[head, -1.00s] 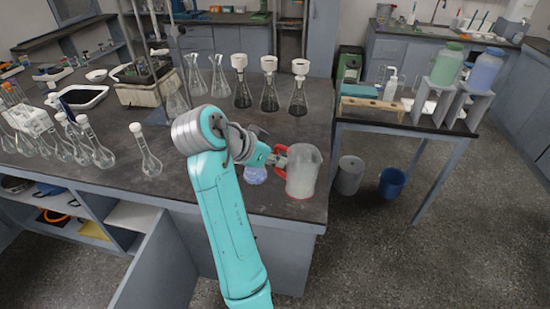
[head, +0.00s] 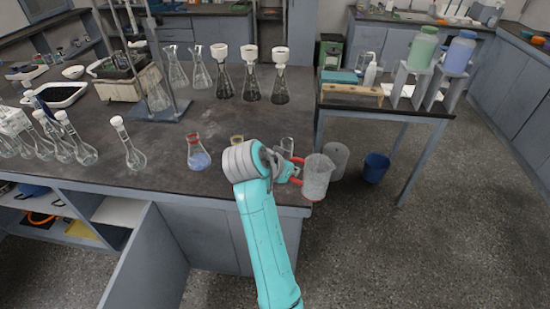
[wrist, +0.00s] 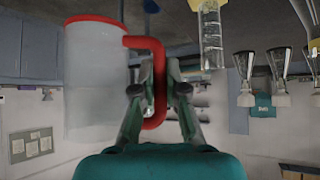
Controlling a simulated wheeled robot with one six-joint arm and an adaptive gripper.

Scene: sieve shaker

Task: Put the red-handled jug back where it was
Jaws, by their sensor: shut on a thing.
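The clear jug (head: 317,180) with the red handle (head: 297,161) is at the right front corner of the dark bench (head: 215,112). It looks upright and overlaps the bench's right edge; I cannot tell its height. My gripper (head: 288,170) is at the jug's left side. The wrist picture is upside down. There my gripper (wrist: 160,95) is shut on the red handle (wrist: 157,60), one finger on each side. The jug (wrist: 92,85) fills the left of that view, its red base ring at the top. My arm hides part of the bench behind it.
A flask with blue liquid (head: 198,155) stands left of my arm. A clear cylinder (head: 287,146) stands just behind my gripper. Three funnel-topped flasks (head: 250,80) stand farther back. A grey bin (head: 337,160) and a blue bucket (head: 375,167) are on the floor to the right.

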